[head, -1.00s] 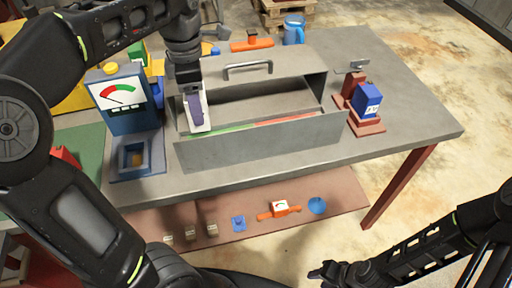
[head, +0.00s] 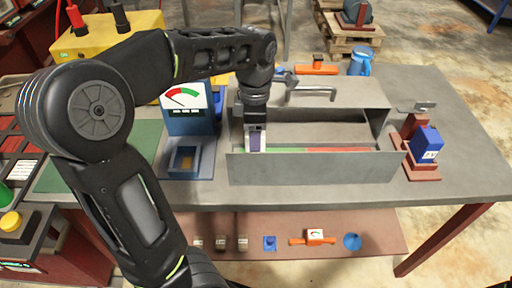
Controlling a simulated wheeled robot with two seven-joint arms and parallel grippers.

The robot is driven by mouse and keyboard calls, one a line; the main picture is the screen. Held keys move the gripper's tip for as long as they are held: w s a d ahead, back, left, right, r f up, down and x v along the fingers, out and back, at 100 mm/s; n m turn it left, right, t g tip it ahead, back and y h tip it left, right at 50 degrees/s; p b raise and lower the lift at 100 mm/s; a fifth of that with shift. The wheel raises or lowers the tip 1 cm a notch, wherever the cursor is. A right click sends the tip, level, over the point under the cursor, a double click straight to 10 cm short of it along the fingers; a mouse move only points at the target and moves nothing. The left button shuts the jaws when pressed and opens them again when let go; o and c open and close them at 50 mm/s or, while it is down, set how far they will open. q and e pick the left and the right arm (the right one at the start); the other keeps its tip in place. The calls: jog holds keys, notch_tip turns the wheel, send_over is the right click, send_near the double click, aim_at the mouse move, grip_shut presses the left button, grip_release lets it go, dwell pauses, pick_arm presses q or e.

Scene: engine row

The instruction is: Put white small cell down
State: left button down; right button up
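My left gripper (head: 255,143) points down into the left part of an open grey metal box (head: 315,168), beside a green strip (head: 283,150) just behind the box's front wall. A pale edge and a purple patch show at the gripper. Its fingertips and anything between them are not clear, so I cannot tell whether a white small cell is held. Several small pale blocks (head: 220,243) sit on the lower shelf. My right gripper is not in view.
A blue gauge tester (head: 187,118) with a small blue tray (head: 185,160) stands left of the box. A red stand (head: 424,170) holding a blue block (head: 426,146) is to the right. A box handle (head: 312,90) rises behind.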

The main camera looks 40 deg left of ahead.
pick_arm(q)
jog(key=shift+f, duration=1.8)
jog(key=shift+f, duration=0.15)
jog(key=c, duration=0.6)
grip_release()
